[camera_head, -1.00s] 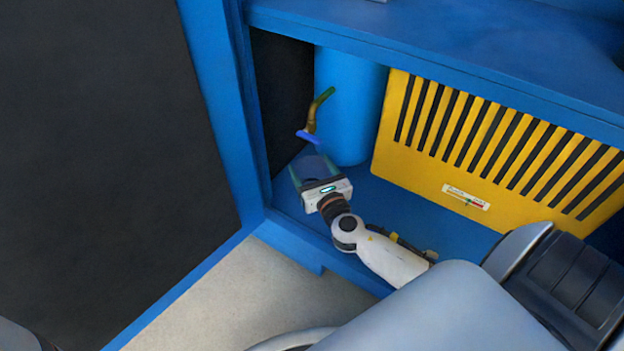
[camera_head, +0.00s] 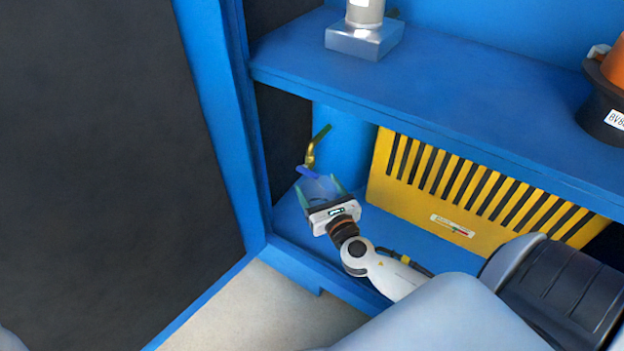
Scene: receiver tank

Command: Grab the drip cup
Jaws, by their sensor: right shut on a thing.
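The drip cup (camera_head: 321,190) is a pale, see-through bluish shape under the drain valve, partly hidden by my gripper. My right gripper (camera_head: 320,189) reaches in from the lower right, with its two greenish fingers on either side of the cup, shut on it. The brass drain valve (camera_head: 311,152) with a blue lever (camera_head: 307,172) sits just above and behind the cup. The cup's base is hidden, so I cannot tell if it touches the floor of the bay. My left gripper is not in view.
The blue tank (camera_head: 345,140) stands behind the valve. A yellow slotted panel (camera_head: 440,222) is to the right. A blue shelf (camera_head: 430,90) overhangs the bay and carries a metal block (camera_head: 364,38) and a dark-and-orange part (camera_head: 606,98). A blue post (camera_head: 222,120) bounds the left.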

